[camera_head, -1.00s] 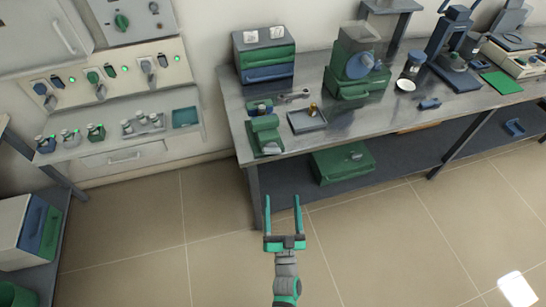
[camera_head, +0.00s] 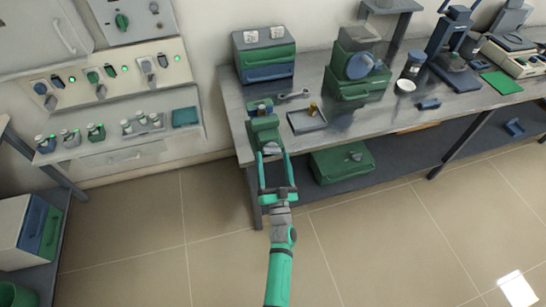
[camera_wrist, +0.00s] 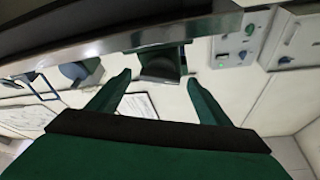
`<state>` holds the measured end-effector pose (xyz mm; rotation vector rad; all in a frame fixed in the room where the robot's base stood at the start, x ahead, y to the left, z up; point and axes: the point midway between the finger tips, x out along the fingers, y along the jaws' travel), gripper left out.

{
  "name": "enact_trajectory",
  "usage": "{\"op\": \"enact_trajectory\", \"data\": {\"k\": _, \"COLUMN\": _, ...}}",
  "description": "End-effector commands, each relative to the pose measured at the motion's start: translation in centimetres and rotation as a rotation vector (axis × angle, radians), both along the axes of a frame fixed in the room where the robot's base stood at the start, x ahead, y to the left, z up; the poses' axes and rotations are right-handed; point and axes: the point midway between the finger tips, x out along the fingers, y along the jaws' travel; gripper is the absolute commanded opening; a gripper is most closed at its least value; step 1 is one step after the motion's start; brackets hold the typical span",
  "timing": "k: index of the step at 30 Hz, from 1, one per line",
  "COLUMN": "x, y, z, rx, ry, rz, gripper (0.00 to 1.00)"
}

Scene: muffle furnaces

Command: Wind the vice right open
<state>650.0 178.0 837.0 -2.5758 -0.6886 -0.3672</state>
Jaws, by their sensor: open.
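The green vice (camera_head: 264,128) stands at the left front corner of the steel bench, its front end at the bench edge. A small grey part (camera_head: 271,149), perhaps its handle, shows at that end. My gripper (camera_head: 272,157) is open, its two green fingers either side of the vice's front end as seen from the head. Whether they touch it I cannot tell. In the wrist view a dark green block (camera_wrist: 160,64), probably the vice, shows beyond and between the open fingertips (camera_wrist: 160,80). The jaw gap of the vice is too small to judge.
A grey tray (camera_head: 307,119) with a small brass-coloured piece and a spanner (camera_head: 293,95) lie near the vice. A drawer box (camera_head: 265,56) and a green machine (camera_head: 358,64) stand behind. A green case (camera_head: 342,162) sits on the lower shelf. The floor in front is clear.

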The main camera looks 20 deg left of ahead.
Motion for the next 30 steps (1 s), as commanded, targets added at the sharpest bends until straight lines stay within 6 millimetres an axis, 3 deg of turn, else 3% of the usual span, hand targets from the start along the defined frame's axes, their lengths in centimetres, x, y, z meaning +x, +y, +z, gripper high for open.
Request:
{"op": "enact_trajectory", "data": {"k": 5, "x": 1.09, "y": 0.56, "z": 0.45, "rx": -0.001, "ry": 0.001, "rz": 0.0, "gripper": 0.72}}
{"op": "enact_trajectory", "data": {"k": 14, "x": 1.23, "y": 0.65, "z": 0.5, "rx": -0.001, "ry": 0.001, "rz": 0.0, "gripper": 0.72}}
{"op": "enact_trajectory", "data": {"k": 20, "x": 1.23, "y": 0.63, "z": 0.5, "rx": -0.001, "ry": 0.0, "rz": 0.0, "gripper": 0.3}}
{"op": "enact_trajectory", "data": {"k": 30, "x": 1.25, "y": 0.55, "z": 0.48, "rx": -0.032, "ry": -0.02, "rz": -0.001, "gripper": 0.31}}
